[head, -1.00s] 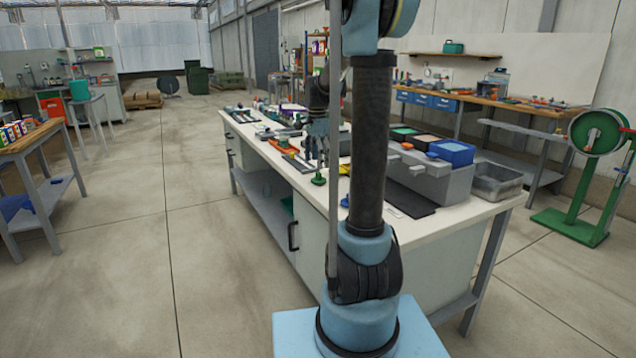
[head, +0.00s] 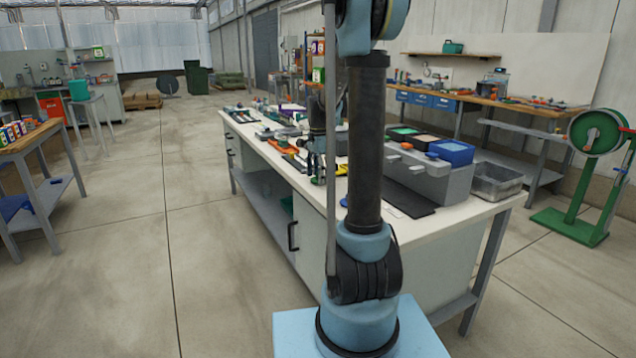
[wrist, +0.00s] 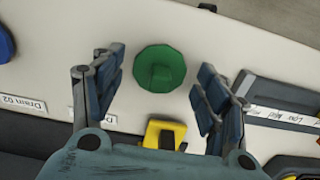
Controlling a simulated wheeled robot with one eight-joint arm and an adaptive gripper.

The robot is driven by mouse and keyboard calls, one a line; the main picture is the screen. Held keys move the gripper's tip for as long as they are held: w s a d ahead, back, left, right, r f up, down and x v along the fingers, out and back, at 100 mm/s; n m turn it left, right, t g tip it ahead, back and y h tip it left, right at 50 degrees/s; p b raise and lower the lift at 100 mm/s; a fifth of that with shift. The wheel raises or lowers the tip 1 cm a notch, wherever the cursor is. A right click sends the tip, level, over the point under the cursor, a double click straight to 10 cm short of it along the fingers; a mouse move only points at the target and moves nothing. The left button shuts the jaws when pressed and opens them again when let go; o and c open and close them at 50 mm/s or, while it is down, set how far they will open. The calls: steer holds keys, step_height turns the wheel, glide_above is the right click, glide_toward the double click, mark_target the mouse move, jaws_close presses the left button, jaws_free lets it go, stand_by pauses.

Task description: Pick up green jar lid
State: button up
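My gripper is open and no contact shows. In the head view my gripper (head: 319,170) is low over the near left edge of the bench, and it hides most of the lid there.
A yellow and black item (wrist: 165,133) lies close to the lid, below it in the wrist view. A grey labelled holder (wrist: 280,112) is to the right, and a blue round thing (wrist: 5,45) is at the left edge. Blue bin (head: 452,152) stands on a grey block.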

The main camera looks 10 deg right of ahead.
steer(key=c, duration=0.6)
steer(key=shift+r, duration=0.1)
steer(key=shift+r, duration=6.7)
